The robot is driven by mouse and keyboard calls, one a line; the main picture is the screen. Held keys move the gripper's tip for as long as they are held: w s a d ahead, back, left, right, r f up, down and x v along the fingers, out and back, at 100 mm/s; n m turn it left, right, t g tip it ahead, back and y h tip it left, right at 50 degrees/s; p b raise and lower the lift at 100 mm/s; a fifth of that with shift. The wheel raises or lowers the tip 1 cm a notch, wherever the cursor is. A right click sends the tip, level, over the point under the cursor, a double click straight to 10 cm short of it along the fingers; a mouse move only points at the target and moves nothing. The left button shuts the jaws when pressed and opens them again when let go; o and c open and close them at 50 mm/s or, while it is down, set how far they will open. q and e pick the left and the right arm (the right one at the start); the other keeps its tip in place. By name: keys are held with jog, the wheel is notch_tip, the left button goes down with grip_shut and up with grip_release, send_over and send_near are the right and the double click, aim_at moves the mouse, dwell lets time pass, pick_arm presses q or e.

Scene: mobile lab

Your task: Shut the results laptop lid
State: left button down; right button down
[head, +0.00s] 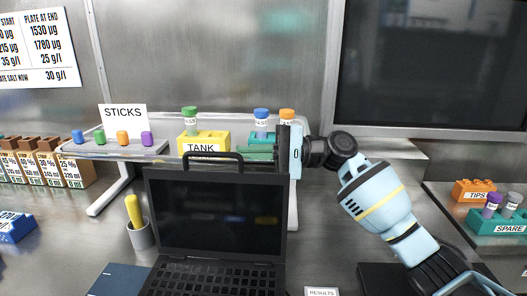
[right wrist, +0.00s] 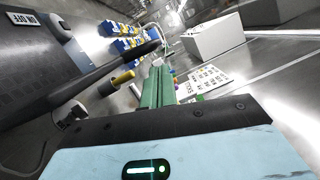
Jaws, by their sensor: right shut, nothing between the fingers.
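The black laptop stands open on the bench, its lid (head: 218,215) upright with the dark screen facing me and its keyboard (head: 212,280) below. A black handle (head: 212,156) rises from the lid's top edge. A small "RESULTS" label (head: 321,292) lies to the right of the laptop. My right gripper (head: 258,153) is at the lid's top right corner, its green fingers pointing left, shut and empty. The shut fingers also show in the right wrist view (right wrist: 157,88), close beside a dark edge. I cannot tell whether they touch the lid. My left gripper is out of view.
Behind the lid, a raised shelf carries a yellow "TANK" block (head: 204,142), capped vials and coloured sticks. A grey cup (head: 140,235) with a yellow-handled item stands left of the laptop. A teal "SPARE" rack (head: 497,223) is at the right. A large dark monitor (head: 435,65) stands behind.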

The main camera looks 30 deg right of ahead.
aim_at(225, 153)
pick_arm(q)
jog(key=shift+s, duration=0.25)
pick_arm(e)
jog(key=x, duration=0.5)
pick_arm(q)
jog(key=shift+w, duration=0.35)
pick_arm(e)
jog(key=shift+a, duration=0.1)
